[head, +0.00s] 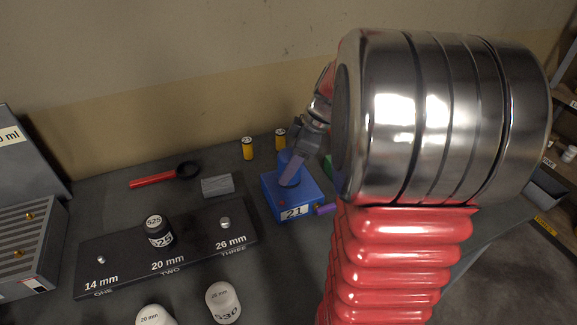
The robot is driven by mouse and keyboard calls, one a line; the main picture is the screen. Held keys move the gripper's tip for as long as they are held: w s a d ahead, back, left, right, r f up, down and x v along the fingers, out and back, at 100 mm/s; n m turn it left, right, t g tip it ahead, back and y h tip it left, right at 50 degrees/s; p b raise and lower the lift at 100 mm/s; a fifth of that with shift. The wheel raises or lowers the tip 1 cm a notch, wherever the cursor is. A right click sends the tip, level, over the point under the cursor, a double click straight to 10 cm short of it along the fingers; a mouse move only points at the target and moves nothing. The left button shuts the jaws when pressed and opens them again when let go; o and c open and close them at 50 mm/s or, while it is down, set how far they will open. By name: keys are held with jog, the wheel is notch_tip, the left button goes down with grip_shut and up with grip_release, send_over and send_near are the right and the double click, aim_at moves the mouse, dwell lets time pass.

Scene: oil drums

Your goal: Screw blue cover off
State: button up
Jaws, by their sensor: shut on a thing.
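A blue box (271,203) labelled 21 stands on the dark table near the middle of the head view. A round blue cover (290,160) rises from its top. My gripper (290,175) reaches down from the upper right and is shut on the blue cover, with one finger showing across its front. The far finger is hidden behind the cover. A small purple part (325,209) sticks out at the box's lower right side.
White cylinders (223,302) stand in front. Yellow cylinders (248,149), a grey block (217,186) and a red-handled ring tool (152,181) lie behind. A green object (328,166) is partly hidden by my arm.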

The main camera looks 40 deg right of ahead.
jog(key=n+g+y, duration=0.1)
jog(key=n, duration=0.3)
jog(key=shift+n, duration=0.3)
jog(key=n+g, duration=0.1)
jog(key=n, duration=0.2)
jog(key=shift+n+g, duration=0.4)
jog(key=shift+n+g+y, duration=0.3)
jog(key=shift+n+g, duration=0.2)
jog(key=shift+n, duration=0.7)
jog(key=shift+w+n+g, duration=0.1)
jog(key=shift+n+g, duration=0.2)
jog(key=shift+n, duration=0.4)
jog(key=n, duration=0.2)
jog(key=n+g+h, duration=0.1)
jog(key=n, duration=0.2)
jog(key=shift+g, duration=0.3)
